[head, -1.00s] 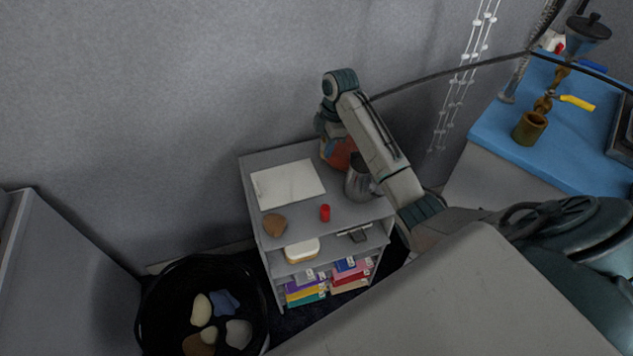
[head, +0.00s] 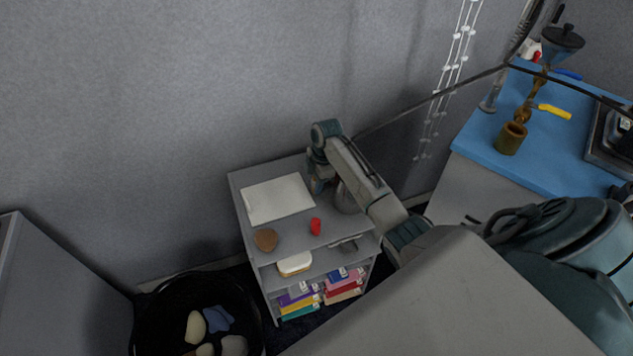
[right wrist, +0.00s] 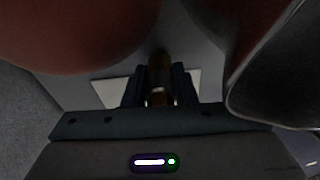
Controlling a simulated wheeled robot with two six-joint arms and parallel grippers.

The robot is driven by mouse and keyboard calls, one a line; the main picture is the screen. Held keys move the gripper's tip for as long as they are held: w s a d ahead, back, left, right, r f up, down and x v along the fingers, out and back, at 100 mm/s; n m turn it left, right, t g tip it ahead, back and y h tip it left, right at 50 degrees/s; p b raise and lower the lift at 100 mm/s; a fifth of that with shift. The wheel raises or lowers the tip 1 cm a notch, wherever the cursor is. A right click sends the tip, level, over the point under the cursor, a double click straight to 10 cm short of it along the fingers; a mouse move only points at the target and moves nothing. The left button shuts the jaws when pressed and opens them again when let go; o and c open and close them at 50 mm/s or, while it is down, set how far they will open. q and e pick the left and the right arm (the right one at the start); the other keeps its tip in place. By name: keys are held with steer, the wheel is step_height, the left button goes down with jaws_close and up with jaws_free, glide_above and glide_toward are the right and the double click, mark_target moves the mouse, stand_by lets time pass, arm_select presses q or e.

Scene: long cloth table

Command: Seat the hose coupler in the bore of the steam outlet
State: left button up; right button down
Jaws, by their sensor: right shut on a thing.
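My right gripper (head: 318,182) is over the top of the grey shelf unit, at the end of the arm from the right. In the right wrist view the gripper (right wrist: 160,90) is shut on a narrow brown piece, seemingly the hose coupler (right wrist: 159,72). A black hose (head: 430,98) runs from the blue bench towards my right wrist; its end is hidden by the arm. The steam outlet appears to be the brass fitting with an upward-open brown cup (head: 511,138) on the blue bench, well apart from the gripper. My left gripper is out of view.
The shelf unit (head: 238,183) bears a white sheet (head: 277,198), a brown lump (head: 265,239), a red cup (head: 315,226) and a metal jug (head: 345,200), partly behind my arm. In the wrist view, a rounded reddish thing (right wrist: 75,30) is close by. A yellow handle (head: 555,111) projects beside the brass fitting.

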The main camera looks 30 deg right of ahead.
steer(key=c, duration=1.2)
jaws_free()
steer(key=shift+f, duration=0.1)
